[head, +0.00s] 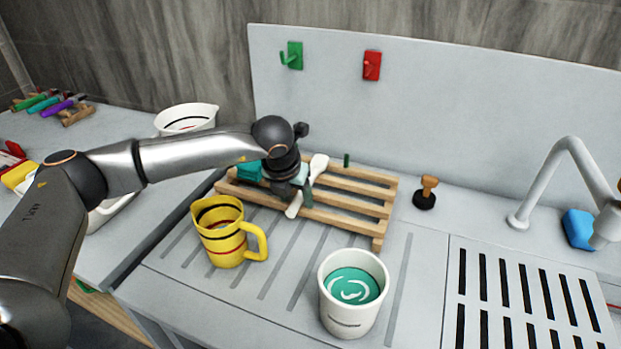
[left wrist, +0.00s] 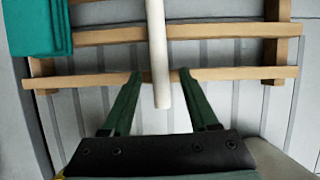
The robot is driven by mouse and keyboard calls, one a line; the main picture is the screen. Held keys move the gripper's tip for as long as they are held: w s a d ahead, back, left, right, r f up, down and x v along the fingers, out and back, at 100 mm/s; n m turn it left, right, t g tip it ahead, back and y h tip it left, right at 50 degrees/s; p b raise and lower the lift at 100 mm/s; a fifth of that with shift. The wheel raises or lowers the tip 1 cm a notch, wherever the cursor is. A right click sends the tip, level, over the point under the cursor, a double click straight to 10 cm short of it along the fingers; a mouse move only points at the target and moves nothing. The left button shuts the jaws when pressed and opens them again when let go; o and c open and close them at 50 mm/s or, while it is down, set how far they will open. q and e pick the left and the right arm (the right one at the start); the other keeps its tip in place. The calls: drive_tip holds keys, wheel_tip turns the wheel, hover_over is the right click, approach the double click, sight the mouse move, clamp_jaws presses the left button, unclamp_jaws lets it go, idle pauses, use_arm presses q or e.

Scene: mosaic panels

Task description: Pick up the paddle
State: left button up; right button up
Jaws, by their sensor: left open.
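The white paddle (head: 294,207) lies across a wooden slatted rack (head: 376,226). Its rounded end points to the back and its handle reaches past the front slat. In the left wrist view, the pale handle (left wrist: 158,50) runs down between my two green fingers. My left gripper (left wrist: 160,76) is open, with one finger on each side of the handle and a gap to each. In the head view, my wrist hides part of the paddle's middle. My right gripper is not in view.
A yellow jug (head: 224,249) and a white pot of teal liquid (head: 335,321) stand in front of the rack. A teal block (head: 249,171) is on the rack's left end.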

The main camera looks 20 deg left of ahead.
use_arm(q)
clamp_jaws()
idle(0.7)
